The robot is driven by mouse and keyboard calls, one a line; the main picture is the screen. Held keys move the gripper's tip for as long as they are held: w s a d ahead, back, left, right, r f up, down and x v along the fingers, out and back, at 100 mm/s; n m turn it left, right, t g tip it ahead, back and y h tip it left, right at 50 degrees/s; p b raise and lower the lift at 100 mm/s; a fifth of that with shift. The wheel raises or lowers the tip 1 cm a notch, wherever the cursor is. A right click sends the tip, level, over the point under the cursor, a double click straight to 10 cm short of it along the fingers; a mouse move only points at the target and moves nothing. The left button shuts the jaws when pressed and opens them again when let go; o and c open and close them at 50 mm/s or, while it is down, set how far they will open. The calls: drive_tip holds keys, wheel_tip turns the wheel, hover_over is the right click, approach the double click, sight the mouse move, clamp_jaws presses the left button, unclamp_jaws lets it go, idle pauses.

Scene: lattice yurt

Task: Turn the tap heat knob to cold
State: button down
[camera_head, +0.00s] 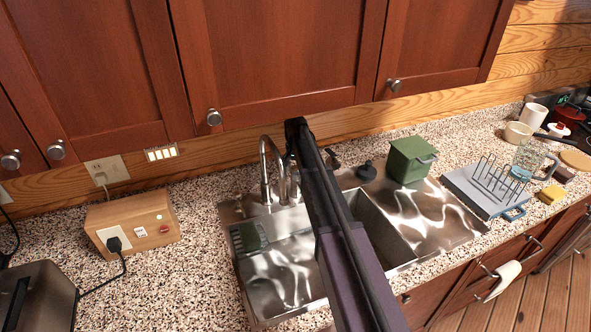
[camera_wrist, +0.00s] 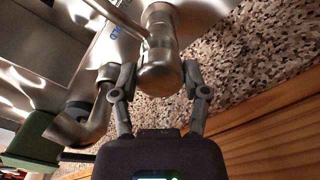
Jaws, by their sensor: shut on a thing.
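The metal tap (camera_head: 265,165) stands at the back edge of the sink, with a curved spout. In the wrist view, a rounded metal cylinder, which looks like the tap heat knob (camera_wrist: 158,70), sits between the two fingers of my gripper (camera_wrist: 158,82). The right finger lies against its side; the left finger's contact is hard to make out. Blue lettering, partly hidden, ending in "OLD" shows on the metal behind it. In the head view my arm hides the gripper's hold on the knob.
A bent metal piece (camera_wrist: 92,118) stands close to the left finger. The sink (camera_head: 300,285) lies below my arm. A green box (camera_head: 411,158) and a dish rack (camera_head: 488,190) stand to the right. A wooden socket box (camera_head: 130,222) is to the left, and cabinets (camera_head: 275,50) hang above.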

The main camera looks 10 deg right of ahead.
drive_tip(key=shift+n, duration=3)
drive_tip(key=shift+c, duration=0.5)
unclamp_jaws()
drive_tip(key=shift+m, duration=0.4)
